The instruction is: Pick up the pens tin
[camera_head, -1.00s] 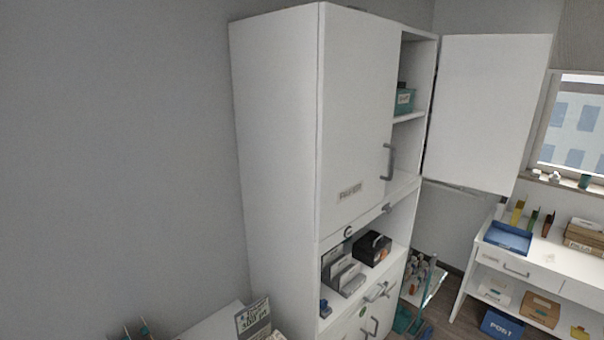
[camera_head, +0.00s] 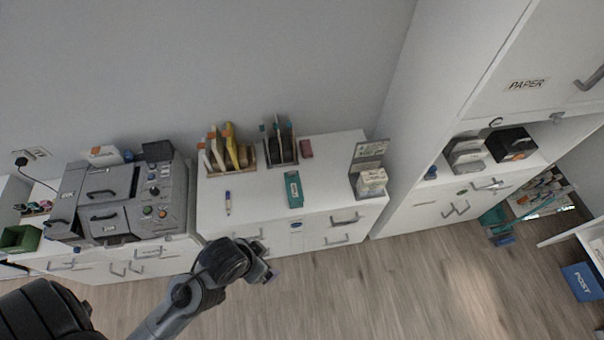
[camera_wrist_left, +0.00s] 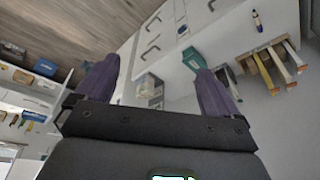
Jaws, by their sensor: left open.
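A teal tin with a pale label (camera_head: 293,189) lies on top of the white cabinet, right of the middle; its lettering is too small to read, so I cannot confirm it is the pens tin. It also shows in the left wrist view (camera_wrist_left: 194,59), beyond the fingers. My left gripper (camera_head: 268,272) is in front of the cabinet and nearer to me, apart from the tin. In the left wrist view the fingers (camera_wrist_left: 155,85) are spread with nothing between them. My right gripper is not in view.
A blue marker (camera_head: 228,203) lies to the left. A card holder (camera_head: 371,180) stands right, a grey machine (camera_head: 125,200) left. The cabinet top around the tin is mostly clear.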

